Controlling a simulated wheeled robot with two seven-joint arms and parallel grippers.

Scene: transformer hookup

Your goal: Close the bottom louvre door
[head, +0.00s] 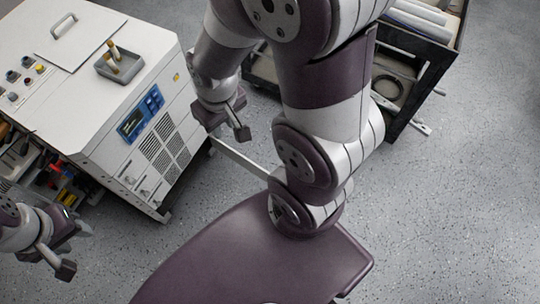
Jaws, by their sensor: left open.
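The white cabinet (105,95) stands at the upper left, with louvred vents (165,150) on its front face. A thin pale strip (240,159) runs out from the cabinet's lower right corner and passes behind my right arm. It looks like the top edge of a door standing open, but its face is hidden. My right gripper (227,124) is above and to the left of this strip, near the cabinet's right edge. Its fingers look apart and empty. My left gripper (72,249) is open and empty at the lower left, in front of the cabinet's left side.
A grey tray (119,64) with small yellowish items sits on the cabinet top. An open bay with tools and coloured parts (62,180) is at the cabinet's left. A dark cart (430,45) stands at the upper right. The floor (450,200) at right is clear.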

